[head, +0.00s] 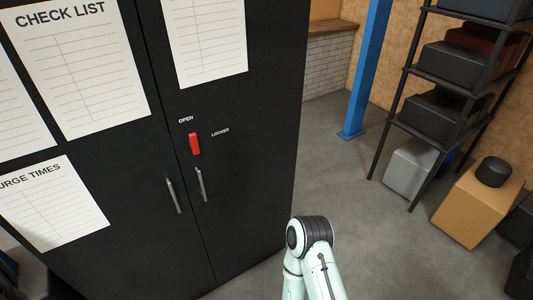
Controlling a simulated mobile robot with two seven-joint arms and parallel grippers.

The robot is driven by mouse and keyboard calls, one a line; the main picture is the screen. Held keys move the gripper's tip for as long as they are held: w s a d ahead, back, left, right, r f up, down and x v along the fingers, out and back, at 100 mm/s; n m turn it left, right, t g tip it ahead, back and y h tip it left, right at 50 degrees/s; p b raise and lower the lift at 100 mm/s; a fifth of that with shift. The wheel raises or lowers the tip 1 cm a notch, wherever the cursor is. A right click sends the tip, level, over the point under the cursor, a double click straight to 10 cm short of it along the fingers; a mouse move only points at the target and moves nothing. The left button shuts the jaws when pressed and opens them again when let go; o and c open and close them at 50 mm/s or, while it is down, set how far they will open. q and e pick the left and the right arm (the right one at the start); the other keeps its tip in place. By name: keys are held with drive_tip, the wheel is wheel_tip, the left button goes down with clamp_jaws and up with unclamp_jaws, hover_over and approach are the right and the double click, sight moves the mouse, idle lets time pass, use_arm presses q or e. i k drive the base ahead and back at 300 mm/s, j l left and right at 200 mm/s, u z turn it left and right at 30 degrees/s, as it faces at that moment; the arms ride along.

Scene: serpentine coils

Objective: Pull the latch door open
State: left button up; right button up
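A black two-door cabinet fills the left of the head view, with a left door (110,190) and a right door (255,170). A red latch (195,144) sits on the right door near the seam, below the word OPEN and left of the word LOCKED. The latch looks roughly upright. Each door has a slim metal handle: the left handle (173,196) and the right handle (202,184). Both doors look shut. One pale arm link of mine shows at the bottom centre, apart from the cabinet. Neither gripper is in view.
Paper sheets, including a check list (75,65), are on the doors. A blue post (367,70) stands behind on the right. A black shelf rack (440,75) with boxes and a tan box (478,203) stand at the right. The grey floor (345,190) between is clear.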

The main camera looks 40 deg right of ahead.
sight(230, 73)
drive_tip(key=z, duration=1.05)
